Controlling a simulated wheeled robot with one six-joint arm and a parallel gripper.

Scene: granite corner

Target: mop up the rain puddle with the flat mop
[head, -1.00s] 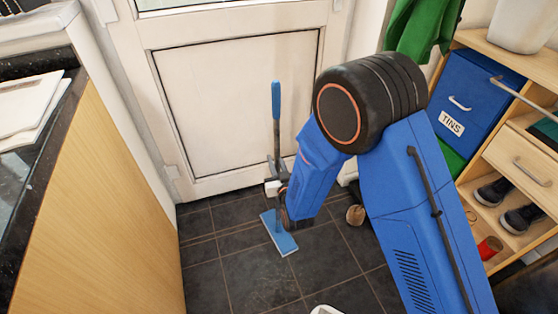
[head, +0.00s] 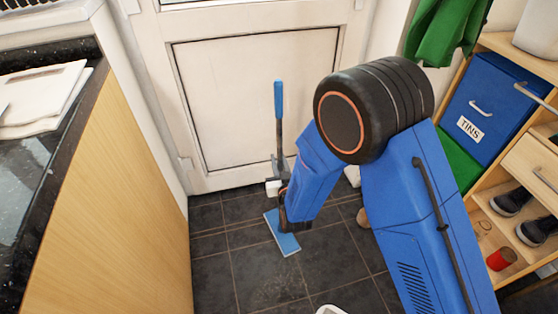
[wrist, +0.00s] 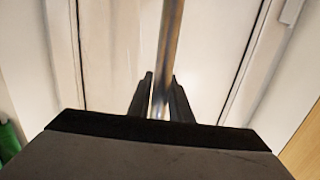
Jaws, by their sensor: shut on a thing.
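The flat mop stands near upright in front of the white door, with a blue grip (head: 278,100) at the top, a grey pole and a flat blue pad (head: 283,236) low at the floor. My gripper (head: 277,180) is shut on the mop's pole. In the wrist view the pole (wrist: 170,45) runs up between the two dark fingertips of my gripper (wrist: 162,88). My arm hides part of the lower pole. A faint, slightly paler patch shows on the dark tiles in front of the pad; I cannot tell whether it is the rain puddle.
A wooden counter with a dark top (head: 95,85) lies close on the left. A shelf at right holds a blue TINS box (head: 485,105), shoes (head: 512,201) and a red can (head: 502,259). A green cloth (head: 443,35) hangs above. A white object's edge (head: 330,310) shows at the bottom.

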